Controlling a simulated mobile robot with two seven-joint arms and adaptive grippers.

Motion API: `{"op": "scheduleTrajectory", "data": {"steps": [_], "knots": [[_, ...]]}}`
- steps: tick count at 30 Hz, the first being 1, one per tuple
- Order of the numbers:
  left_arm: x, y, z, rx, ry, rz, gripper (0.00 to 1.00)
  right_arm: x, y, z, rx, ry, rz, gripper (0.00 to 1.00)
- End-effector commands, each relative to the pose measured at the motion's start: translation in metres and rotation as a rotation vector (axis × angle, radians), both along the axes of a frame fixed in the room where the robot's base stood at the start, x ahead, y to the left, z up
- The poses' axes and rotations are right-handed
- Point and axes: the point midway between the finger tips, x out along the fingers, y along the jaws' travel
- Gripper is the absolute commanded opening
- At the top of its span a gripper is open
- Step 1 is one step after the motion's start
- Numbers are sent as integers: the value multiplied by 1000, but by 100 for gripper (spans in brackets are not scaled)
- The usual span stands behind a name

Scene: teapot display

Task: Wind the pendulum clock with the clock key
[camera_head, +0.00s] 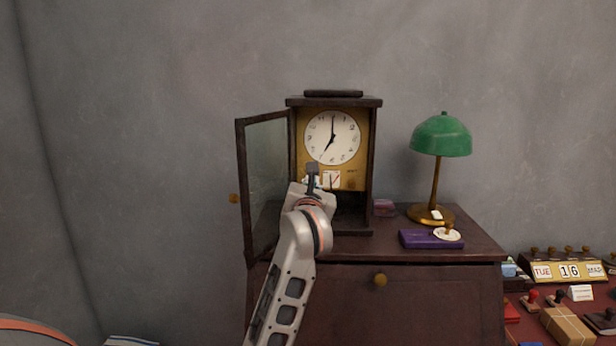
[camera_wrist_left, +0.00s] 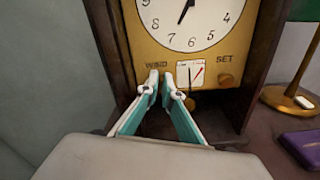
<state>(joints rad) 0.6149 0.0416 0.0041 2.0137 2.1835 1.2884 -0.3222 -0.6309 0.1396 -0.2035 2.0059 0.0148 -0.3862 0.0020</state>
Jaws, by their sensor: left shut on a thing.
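The pendulum clock (camera_head: 333,138) stands on a dark cabinet, its glass door (camera_head: 267,170) swung open to the left. Its white dial shows about seven. In the left wrist view the brass face (camera_wrist_left: 205,60) has "WIND" at left and "SET" above a round knob (camera_wrist_left: 226,80) at right. My left gripper (camera_head: 309,181) is in front of the lower brass face; in the left wrist view its fingertips (camera_wrist_left: 162,85) are close together just below "WIND". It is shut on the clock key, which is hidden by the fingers. My right gripper is out of view.
The open door stands close left of my left arm. On the cabinet (camera_head: 470,238) to the right are a green lamp (camera_head: 440,135), a purple case (camera_head: 425,239) and a small white dish (camera_head: 448,235). A lower red table with stamps and a calendar (camera_head: 568,270) is at far right.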

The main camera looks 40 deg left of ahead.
Motion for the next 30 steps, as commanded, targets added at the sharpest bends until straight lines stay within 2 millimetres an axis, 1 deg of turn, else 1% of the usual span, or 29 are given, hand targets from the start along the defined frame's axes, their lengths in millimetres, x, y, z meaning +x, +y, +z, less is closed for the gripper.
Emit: {"op": "scheduleTrajectory", "data": {"steps": [1,8,11,18,21,23,24,27,30], "knots": [[-1,1,7,39,23,1,0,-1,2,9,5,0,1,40],[0,-1,5,225,142,0,0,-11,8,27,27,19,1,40],[1,-2,4,306,193,0,0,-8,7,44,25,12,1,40],[2,-3,0,500,315,0,0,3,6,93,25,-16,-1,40],[2,-4,-2,580,364,-1,0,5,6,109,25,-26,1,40],[2,-3,-3,630,393,-1,0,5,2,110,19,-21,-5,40],[2,-4,-4,661,412,0,0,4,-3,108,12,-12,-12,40],[2,-4,-6,742,461,1,0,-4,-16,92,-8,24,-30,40],[3,-4,-7,822,509,-1,0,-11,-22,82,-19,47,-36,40]]}}
